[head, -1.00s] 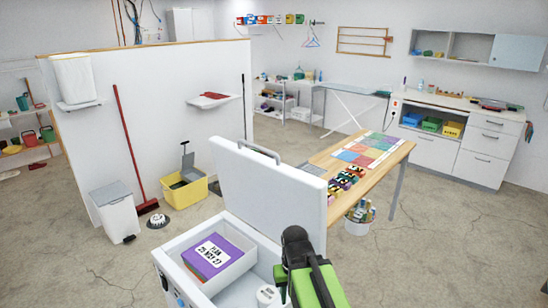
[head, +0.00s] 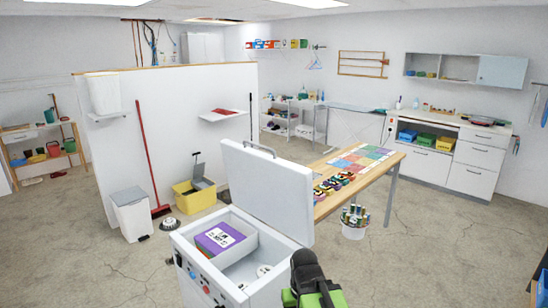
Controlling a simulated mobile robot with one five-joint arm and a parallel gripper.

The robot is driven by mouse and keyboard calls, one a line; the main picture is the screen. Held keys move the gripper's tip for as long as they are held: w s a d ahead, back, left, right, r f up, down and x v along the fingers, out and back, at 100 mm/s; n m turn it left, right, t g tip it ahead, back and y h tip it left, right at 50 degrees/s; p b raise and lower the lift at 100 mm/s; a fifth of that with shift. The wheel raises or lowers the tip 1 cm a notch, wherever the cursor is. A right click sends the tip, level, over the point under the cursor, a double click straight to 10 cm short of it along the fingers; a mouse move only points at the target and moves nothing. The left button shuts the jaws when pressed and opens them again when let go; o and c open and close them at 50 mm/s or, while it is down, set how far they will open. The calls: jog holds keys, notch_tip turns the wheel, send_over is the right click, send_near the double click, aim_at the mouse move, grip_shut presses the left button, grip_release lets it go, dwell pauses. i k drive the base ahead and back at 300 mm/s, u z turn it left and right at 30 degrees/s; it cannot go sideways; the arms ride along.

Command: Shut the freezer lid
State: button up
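The white chest freezer (head: 196,262) stands at the lower middle of the head view. Its lid (head: 263,190) is up, tilted back on the far right side, with a grey handle (head: 259,148) along its top edge. Inside the freezer are a tray with a purple labelled packet (head: 218,238) and a small white round item (head: 264,270). My black and green gripper (head: 308,262) is at the bottom, to the right of the freezer opening and in front of the lid's lower right corner in the picture. Its fingertips are not clear, so I cannot tell whether it is open or touches anything.
A wooden table (head: 384,173) with coloured squares and small items stands behind the lid. A white bucket (head: 354,228) of cans is on the floor beside it. A white bin (head: 132,216) and yellow bucket (head: 194,198) are at left.

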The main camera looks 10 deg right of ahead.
aim_at(276, 191)
jog(key=u, duration=0.2)
jog(key=i, duration=0.9)
jog(key=u, duration=5.7)
jog(key=i, duration=0.1)
jog(key=z, duration=3.05)
jog(key=k, duration=0.9)
jog(key=z, duration=0.7)
jog(key=i, duration=1)
jog(key=u, duration=0.15)
